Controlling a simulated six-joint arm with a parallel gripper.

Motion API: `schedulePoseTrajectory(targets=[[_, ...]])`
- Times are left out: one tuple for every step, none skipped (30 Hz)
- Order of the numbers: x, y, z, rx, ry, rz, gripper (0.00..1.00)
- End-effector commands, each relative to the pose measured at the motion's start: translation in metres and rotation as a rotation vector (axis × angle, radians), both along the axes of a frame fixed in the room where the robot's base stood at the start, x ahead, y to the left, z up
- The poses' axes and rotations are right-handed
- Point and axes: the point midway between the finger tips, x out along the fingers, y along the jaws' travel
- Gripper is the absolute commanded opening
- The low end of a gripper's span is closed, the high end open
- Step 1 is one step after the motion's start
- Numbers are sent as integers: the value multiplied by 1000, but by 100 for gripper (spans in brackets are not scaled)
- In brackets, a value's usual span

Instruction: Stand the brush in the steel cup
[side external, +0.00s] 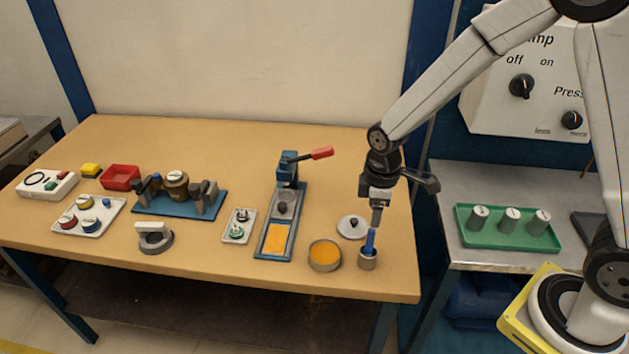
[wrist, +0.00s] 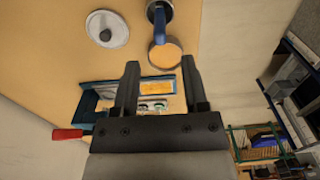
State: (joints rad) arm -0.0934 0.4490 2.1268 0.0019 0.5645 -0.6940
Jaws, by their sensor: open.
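The blue brush (side external: 370,241) stands in the small steel cup (side external: 367,262), handle up and close to upright, near the front right of the table. In the wrist view the brush (wrist: 159,24) and the dark-rimmed cup (wrist: 152,12) show at the top edge, partly cut off. My gripper (side external: 377,221) points down just above the brush handle, open and empty. In the wrist view its two fingers (wrist: 160,64) are spread apart with nothing between them. The brush's lower end is hidden in the cup.
A round dish of orange material (side external: 325,252) stands left of the cup, and a grey lid (side external: 352,227) lies behind it. A lever press (side external: 287,205) with a red handle stands further left. The table's front and right edges are close to the cup.

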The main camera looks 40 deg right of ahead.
Motion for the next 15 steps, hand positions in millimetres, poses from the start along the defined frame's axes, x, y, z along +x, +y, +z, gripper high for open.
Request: schedulePoseTrajectory(targets=[[0,0,6,1,-2,0,56],[1,0,9,1,-2,0,56],[1,0,12,0,-3,0,56],[1,0,14,1,-2,0,56],[0,0,16,0,-1,0,56],[0,0,18,0,0,0,56],[0,0,19,1,-1,0,56],[0,0,20,0,-1,0,56],[0,0,21,0,-1,0,56],[0,0,22,0,-1,0,56],[0,0,22,0,-1,0,56],[0,0,22,0,0,0,56],[0,0,23,0,0,0,56],[0,0,23,0,0,0,56],[0,0,22,0,0,0,56]])
